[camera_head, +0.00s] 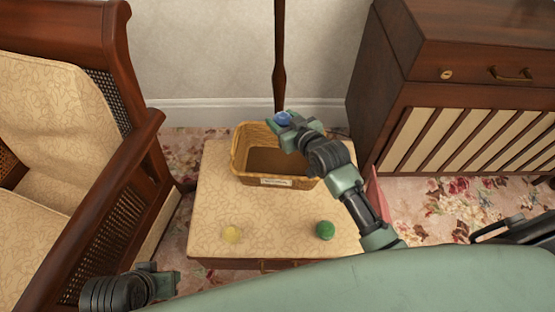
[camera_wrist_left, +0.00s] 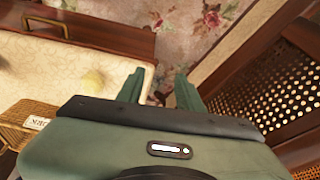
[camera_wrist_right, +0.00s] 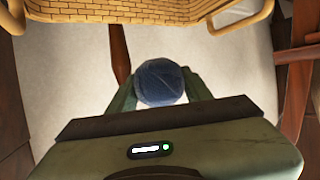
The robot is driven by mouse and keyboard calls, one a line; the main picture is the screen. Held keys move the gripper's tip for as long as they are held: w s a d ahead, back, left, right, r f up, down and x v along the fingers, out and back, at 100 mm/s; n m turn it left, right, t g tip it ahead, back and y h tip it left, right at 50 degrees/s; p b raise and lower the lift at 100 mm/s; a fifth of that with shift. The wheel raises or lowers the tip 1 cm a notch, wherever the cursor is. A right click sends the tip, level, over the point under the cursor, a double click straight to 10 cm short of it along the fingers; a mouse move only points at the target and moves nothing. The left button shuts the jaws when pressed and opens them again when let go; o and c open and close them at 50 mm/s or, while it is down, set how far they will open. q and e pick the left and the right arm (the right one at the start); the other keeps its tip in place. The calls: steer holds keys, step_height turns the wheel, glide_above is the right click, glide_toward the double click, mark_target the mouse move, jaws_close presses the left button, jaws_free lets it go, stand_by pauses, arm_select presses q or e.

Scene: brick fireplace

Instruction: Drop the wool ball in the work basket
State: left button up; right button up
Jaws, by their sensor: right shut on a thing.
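My right gripper (camera_head: 279,120) is shut on a blue wool ball (camera_head: 283,118), which also shows between its fingers in the right wrist view (camera_wrist_right: 161,83). A yellow ball (camera_head: 231,234) and a green ball (camera_head: 325,230) lie in front of the basket. My left gripper (camera_wrist_left: 160,88) is open and empty, left of the ottoman.
A wooden armchair (camera_head: 120,180) with cane sides stands close on the left. A dark wooden cabinet (camera_head: 450,75) stands at the back right. A thin dark pole (camera_head: 279,50) rises behind the basket. Floral carpet (camera_head: 455,205) covers the floor.

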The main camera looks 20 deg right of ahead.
arm_select(q)
steer(key=shift+s+r, duration=0.1)
steer(key=shift+r, duration=0.15)
arm_select(e)
steer(key=o, duration=1.4)
steer(key=shift+s, duration=0.15)
arm_select(q)
steer(key=s+p+x, duration=0.1)
steer(key=p+x, duration=0.1)
steer(key=x, duration=0.5)
steer(key=shift+f, duration=0.5)
arm_select(e)
steer(key=v, duration=0.7)
steer(key=shift+s+d+r, duration=0.15)
steer(key=shift+s, duration=0.1)
arm_select(q)
steer(key=shift+s+d, duration=0.1)
